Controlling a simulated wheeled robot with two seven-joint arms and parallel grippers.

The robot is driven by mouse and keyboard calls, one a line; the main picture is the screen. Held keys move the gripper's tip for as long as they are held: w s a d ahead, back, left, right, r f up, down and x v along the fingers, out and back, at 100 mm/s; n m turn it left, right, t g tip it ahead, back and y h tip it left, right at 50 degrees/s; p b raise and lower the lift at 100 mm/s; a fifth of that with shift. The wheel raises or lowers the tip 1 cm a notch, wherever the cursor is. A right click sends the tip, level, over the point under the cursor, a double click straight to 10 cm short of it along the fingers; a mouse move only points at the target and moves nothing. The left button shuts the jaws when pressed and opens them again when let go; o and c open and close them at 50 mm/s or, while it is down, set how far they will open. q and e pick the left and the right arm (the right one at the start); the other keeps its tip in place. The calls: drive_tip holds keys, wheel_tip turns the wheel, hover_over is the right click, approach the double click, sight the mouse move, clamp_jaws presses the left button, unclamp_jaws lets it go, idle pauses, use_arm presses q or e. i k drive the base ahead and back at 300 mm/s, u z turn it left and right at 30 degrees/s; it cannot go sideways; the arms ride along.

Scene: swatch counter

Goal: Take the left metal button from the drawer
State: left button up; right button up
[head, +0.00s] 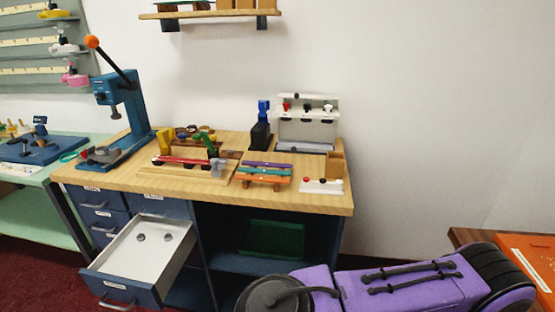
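An open drawer (128,262) with a pale interior and a blue front sticks out of the left side of the workbench. Two small grey metal buttons lie apart on its floor towards the back. Nothing covers either button. A purple and black arm link of mine crosses the lower right. The fingers of both my grippers are out of view.
The wooden benchtop (315,201) above the drawer holds a blue lever press (137,118), coloured strips (265,171) and a grey rack (308,128). Closed drawers (92,205) sit left of the open one. An open shelf with a green bin (272,238) is to its right.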

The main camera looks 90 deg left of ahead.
sight(140, 237)
drive_tip(key=u, duration=2.7)
